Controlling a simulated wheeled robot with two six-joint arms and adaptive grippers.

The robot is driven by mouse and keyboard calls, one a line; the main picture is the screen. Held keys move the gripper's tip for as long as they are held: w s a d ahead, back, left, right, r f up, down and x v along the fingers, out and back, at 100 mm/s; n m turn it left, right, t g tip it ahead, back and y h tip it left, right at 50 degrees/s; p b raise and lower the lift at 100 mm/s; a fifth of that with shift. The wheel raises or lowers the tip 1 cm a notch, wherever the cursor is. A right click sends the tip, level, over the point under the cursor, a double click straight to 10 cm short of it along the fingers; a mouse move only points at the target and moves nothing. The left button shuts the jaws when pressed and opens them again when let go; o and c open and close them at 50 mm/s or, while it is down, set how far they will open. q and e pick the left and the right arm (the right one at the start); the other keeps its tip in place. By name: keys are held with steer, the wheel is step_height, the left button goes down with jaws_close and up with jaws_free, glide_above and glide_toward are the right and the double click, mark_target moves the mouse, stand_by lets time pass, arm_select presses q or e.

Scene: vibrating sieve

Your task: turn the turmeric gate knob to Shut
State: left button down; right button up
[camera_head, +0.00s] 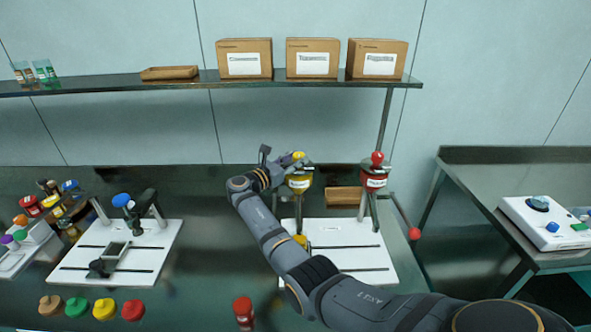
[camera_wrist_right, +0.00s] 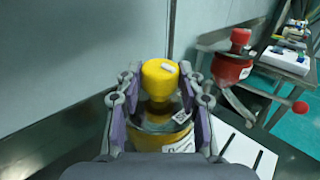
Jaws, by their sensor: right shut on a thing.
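The yellow knob (camera_head: 298,155) sits on top of the yellow hopper (camera_head: 300,184), probably the turmeric one; its white label is too small to read. My right gripper (camera_head: 288,161) reaches the knob from the left at the back of the table. In the right wrist view, the gripper (camera_wrist_right: 158,75) has its fingers on both sides of the yellow knob (camera_wrist_right: 160,80), shut on it. A small white mark shows on the knob's top. I cannot read any Open or Shut marking. My left gripper is not in view.
A red hopper with a red knob (camera_head: 377,158) stands just right of the yellow one, above a white base plate (camera_head: 345,232). A red-ended lever (camera_head: 414,233) sticks out to the right. A shelf (camera_head: 205,82) with boxes runs behind. Loose coloured caps (camera_head: 104,308) lie at front left.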

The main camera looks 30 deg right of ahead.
stand_by(0.5)
steer(key=o, duration=1.2)
steer(key=shift+d+f, duration=0.1)
steer(key=shift+d, duration=0.05)
steer(key=v, duration=1.2)
steer(key=shift+w, duration=0.2)
